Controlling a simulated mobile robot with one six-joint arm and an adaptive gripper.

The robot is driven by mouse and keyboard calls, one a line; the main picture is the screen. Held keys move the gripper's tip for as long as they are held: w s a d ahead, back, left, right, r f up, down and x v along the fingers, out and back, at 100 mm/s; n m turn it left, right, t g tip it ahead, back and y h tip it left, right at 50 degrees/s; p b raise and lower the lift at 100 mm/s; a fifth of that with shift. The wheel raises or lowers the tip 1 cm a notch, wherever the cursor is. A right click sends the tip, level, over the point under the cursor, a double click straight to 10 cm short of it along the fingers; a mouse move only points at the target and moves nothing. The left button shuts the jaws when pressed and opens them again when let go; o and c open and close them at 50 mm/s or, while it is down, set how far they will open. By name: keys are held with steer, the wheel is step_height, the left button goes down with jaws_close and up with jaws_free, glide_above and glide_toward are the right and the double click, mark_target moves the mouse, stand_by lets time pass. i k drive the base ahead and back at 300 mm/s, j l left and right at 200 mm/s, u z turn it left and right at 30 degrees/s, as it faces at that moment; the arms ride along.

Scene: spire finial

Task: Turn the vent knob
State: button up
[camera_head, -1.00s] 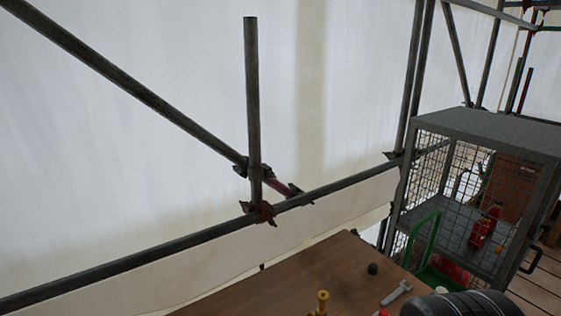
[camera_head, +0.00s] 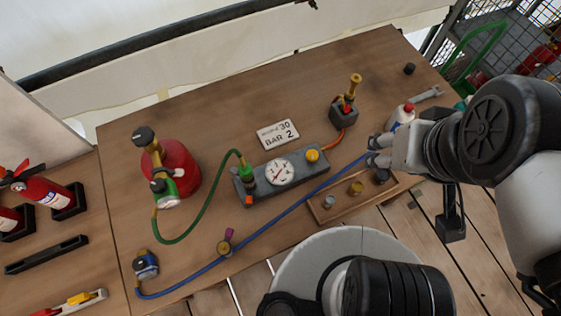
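A grey gauge block (camera_head: 257,187) with a round white dial (camera_head: 280,172) sits near the middle of the wooden table. A yellow knob (camera_head: 312,155) stands at the block's right end. A small orange part (camera_head: 249,200) is at its left end. No label shows which one is the vent knob. My gripper (camera_head: 371,151) is to the right of the block, apart from the yellow knob, with its two fingers spread and nothing seen between them.
A red cylinder (camera_head: 178,167) joins the block by a green hose (camera_head: 200,222). A blue hose (camera_head: 255,226) crosses the table's front. A brass-topped burner (camera_head: 345,105), a label plate (camera_head: 278,134) and a wooden rack (camera_head: 338,206) surround the block. A white bottle (camera_head: 401,117) stands close behind my gripper.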

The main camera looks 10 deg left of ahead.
mark_target(312, 155)
steer(key=u, duration=1.05)
steer(key=z, duration=0.4)
steer(key=k+l, duration=0.05)
steer(key=l, duration=0.05)
